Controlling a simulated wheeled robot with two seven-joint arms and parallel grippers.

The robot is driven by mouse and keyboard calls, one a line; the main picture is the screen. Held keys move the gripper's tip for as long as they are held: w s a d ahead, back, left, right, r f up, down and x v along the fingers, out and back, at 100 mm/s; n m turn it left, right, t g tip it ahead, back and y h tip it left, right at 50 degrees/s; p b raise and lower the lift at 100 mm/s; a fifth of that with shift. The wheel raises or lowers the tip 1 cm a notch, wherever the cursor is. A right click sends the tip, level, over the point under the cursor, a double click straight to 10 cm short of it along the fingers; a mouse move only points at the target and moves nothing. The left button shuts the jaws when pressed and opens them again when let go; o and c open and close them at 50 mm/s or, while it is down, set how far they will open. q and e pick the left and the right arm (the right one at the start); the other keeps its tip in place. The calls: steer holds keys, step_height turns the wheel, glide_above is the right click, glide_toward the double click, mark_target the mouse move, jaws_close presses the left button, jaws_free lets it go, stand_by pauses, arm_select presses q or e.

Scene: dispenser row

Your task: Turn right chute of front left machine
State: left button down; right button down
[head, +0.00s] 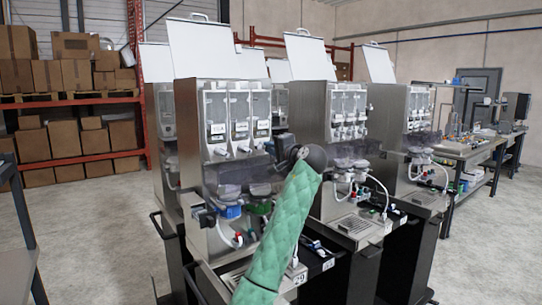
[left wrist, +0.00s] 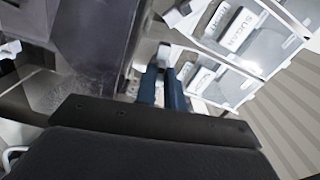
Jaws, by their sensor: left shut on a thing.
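The front left machine (head: 205,172) is a steel dispenser with three clear canisters in a row, each with a small white chute below. My left arm, in a green quilted sleeve, reaches up to its right side. My left gripper (head: 271,148) is at the right canister's chute; the dark wrist hides part of the machine. In the left wrist view, the two blue fingers (left wrist: 164,84) are closed around a small pale piece, the right chute (left wrist: 165,51). Its exact turn is hard to tell. Another white chute (left wrist: 184,14) shows beyond it. My right gripper is not in view.
A clear canister labelled SUGAR (left wrist: 238,30) is close to the fingers. Other dispensers (head: 312,150) stand to the right in a row. Shelves with cardboard boxes (head: 62,143) are at the back left. A workbench (head: 470,148) is at the far right.

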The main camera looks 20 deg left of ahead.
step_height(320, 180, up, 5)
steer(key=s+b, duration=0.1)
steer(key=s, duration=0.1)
arm_select(q)
steer(key=n+b, duration=0.2)
steer(key=n, duration=0.2)
steer(key=shift+f+b, duration=0.2)
steer(key=shift+b, duration=0.1)
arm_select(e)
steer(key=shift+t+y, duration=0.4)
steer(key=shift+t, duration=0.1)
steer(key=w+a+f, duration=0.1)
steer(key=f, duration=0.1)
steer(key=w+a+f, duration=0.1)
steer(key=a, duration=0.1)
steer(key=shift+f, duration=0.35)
arm_select(q)
steer(key=c, duration=1.5)
jaws_free()
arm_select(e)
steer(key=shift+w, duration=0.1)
